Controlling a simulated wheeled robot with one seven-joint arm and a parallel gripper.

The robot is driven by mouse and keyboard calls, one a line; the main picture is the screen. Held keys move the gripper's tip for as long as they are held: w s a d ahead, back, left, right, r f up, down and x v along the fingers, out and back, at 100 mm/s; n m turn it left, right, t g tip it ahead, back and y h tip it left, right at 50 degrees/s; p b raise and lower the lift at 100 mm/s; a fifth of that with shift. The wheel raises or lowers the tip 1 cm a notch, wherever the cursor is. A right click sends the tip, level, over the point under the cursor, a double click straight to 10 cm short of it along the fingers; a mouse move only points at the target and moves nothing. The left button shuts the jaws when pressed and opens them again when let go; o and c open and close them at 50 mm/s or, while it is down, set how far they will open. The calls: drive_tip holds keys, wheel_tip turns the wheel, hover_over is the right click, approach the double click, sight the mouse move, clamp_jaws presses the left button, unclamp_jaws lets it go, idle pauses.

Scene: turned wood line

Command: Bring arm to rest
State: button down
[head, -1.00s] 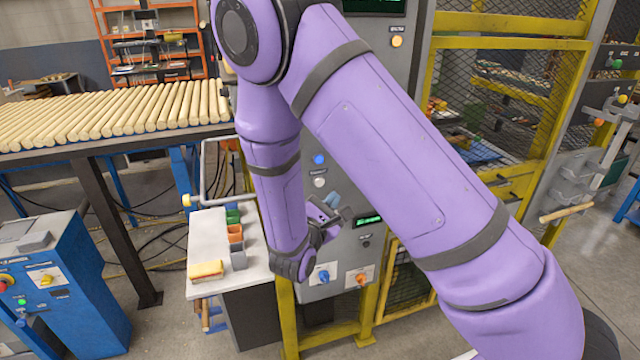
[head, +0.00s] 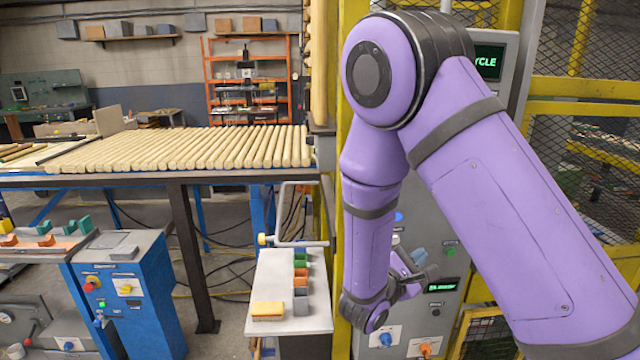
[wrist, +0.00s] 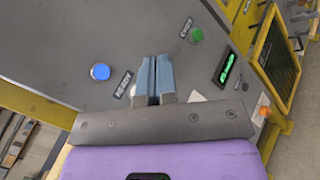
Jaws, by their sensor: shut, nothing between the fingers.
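My gripper (head: 418,256) is in front of the grey control panel (head: 408,290), partly hidden behind my purple arm in the head view. In the wrist view my gripper (wrist: 154,98) shows its two blue-grey fingers closed together, with nothing between them. The panel face (wrist: 130,40) fills most of that view. A blue button (wrist: 100,71) is left of the fingers and a green button (wrist: 196,35) is up and to the right. A lit green display (wrist: 229,68) is to the right. I cannot tell how far the fingertips are from the panel.
A small white table (head: 262,285) with a yellow-orange block (head: 268,311) and coloured bins (head: 301,278) stands left of the panel. A bent metal handle (head: 283,215) rises behind it. A rack of wooden rods (head: 190,150) and a blue cabinet (head: 138,295) are farther left. Yellow mesh fencing (head: 590,110) is at right.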

drive_tip(key=s+d+r+m+g+y, duration=0.4)
drive_tip(key=s+d+r+m+g, duration=0.75)
drive_tip(key=s, duration=0.25)
drive_tip(key=s+a+r+m+t+y, duration=0.5)
drive_tip(key=s+a+r+m+y, duration=0.1)
drive_tip(key=s+r+y, duration=0.4)
drive_tip(key=shift+s+r+y, duration=0.4)
drive_tip(key=shift+s+y, duration=0.2)
drive_tip(key=shift+s, duration=0.55)
